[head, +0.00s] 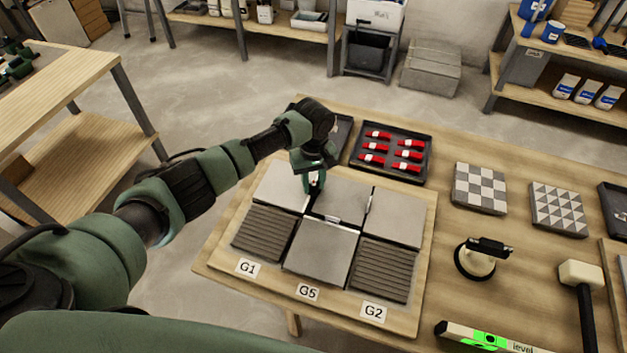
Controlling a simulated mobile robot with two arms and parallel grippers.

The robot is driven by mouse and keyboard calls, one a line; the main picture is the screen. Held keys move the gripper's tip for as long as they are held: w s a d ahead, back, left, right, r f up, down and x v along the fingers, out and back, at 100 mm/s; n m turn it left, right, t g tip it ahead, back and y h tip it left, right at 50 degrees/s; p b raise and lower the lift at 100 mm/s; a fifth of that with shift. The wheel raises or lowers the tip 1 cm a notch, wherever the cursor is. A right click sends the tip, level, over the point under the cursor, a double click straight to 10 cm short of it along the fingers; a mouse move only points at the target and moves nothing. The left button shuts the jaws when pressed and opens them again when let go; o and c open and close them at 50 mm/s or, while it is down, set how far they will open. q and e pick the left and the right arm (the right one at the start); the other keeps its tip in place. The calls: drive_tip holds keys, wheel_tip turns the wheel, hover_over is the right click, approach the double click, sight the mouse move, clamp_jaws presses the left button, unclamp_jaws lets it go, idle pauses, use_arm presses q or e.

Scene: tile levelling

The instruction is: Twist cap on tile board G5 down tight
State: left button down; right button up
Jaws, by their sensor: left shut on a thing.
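The tile board (420,290) lies on the wooden table with grey smooth tiles and dark ribbed tiles on it. The label G5 (308,292) sits at its front middle, between labels G1 (248,267) and G2 (373,312). My left gripper (314,187) points down over the joint between the back-left tile (281,187) and the back-middle tile (342,199). It is shut on the cap, which is mostly hidden by the fingers. Thin pale clips show in the joints, one at the front of the back-middle tile (331,219). My right gripper is out of view.
A black tray (424,178) with several red pieces stands behind the board. Right of the board are patterned tile samples (480,188), a suction lifter (478,259), a green level (485,338) and a mallet (581,274). Bare table lies between them.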

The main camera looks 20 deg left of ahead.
use_arm(q)
drive_tip(key=m+p, duration=0.1)
drive_tip(key=m, duration=0.1)
drive_tip(key=shift+r+m, duration=0.1)
drive_tip(key=shift+m, duration=0.3)
drive_tip(key=m+p, duration=0.1)
drive_tip(key=m, duration=0.1)
drive_tip(key=shift+m, duration=0.3)
drive_tip(key=m, duration=0.2)
drive_tip(key=shift+m+p, duration=0.4)
drive_tip(key=m, duration=0.3)
drive_tip(key=shift+m, duration=0.3)
drive_tip(key=m, duration=0.6)
drive_tip(key=shift+d+p, duration=0.1)
drive_tip(key=shift+p, duration=0.25)
drive_tip(key=m, duration=0.7)
drive_tip(key=shift+m+b, duration=0.3)
drive_tip(key=m, duration=0.4)
drive_tip(key=shift+m+b, duration=0.3)
drive_tip(key=shift+b, duration=0.1)
drive_tip(key=m+b, duration=0.1)
drive_tip(key=m, duration=0.3)
drive_tip(key=m+b, duration=0.1)
drive_tip(key=m, duration=0.4)
drive_tip(key=shift+m+b, duration=0.85)
drive_tip(key=shift+m, duration=1.15)
